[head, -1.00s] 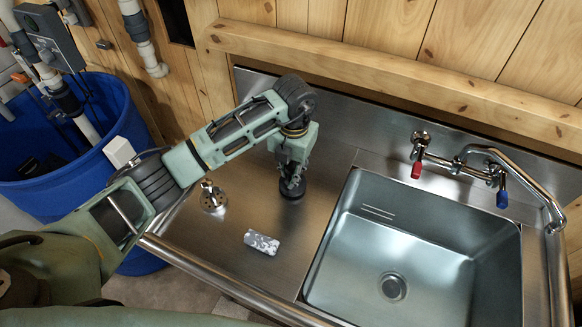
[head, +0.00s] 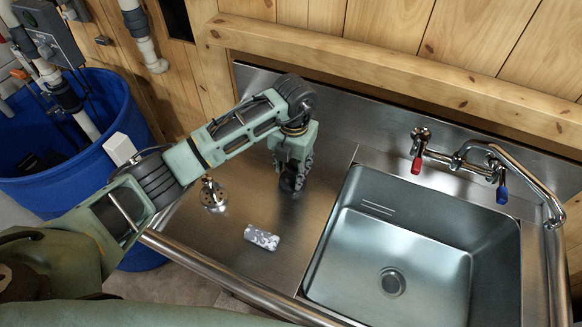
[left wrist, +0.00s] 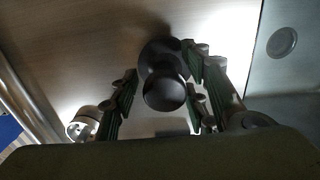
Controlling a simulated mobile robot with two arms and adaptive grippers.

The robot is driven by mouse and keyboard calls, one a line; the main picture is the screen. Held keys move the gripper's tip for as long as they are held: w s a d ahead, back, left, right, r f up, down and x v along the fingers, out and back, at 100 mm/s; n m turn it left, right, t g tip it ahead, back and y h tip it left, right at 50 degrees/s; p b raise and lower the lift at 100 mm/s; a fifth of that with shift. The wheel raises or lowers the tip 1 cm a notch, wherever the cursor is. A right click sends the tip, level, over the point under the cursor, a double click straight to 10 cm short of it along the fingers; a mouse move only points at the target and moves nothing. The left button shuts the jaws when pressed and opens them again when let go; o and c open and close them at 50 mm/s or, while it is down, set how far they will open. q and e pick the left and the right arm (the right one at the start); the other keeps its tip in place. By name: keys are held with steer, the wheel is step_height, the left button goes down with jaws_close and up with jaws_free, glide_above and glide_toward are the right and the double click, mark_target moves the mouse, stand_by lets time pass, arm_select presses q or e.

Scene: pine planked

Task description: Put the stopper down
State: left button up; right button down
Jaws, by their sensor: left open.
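The black stopper (left wrist: 164,92) shows in the left wrist view as a round knob over a wider dark base. It appears to stand on the steel drainboard (head: 325,180), left of the sink. In the head view the stopper (head: 287,184) is a small dark shape under my left gripper (head: 292,176), partly hidden by it. In the left wrist view my left gripper (left wrist: 160,65) is open, with its fingers spread on either side of the stopper. Whether a finger touches it is hard to tell. My right gripper is not in view.
A metal strainer (head: 213,196) stands left of the gripper, and a grey patterned cylinder (head: 262,237) lies in front on the drainboard. The sink (head: 430,250) is to the right, with taps (head: 455,165) behind it. A blue bin (head: 60,185) stands at left.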

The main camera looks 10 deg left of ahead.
arm_select(q)
steer(key=shift+r, duration=0.25)
steer(key=shift+w+r, duration=0.1)
steer(key=shift+r, duration=0.3)
step_height(320, 180, up, 10)
steer(key=b, duration=0.3)
steer(key=shift+d+f, duration=0.1)
steer(key=shift+d, duration=0.05)
steer(key=shift+s+r, duration=0.2)
steer(key=shift+r, duration=0.4)
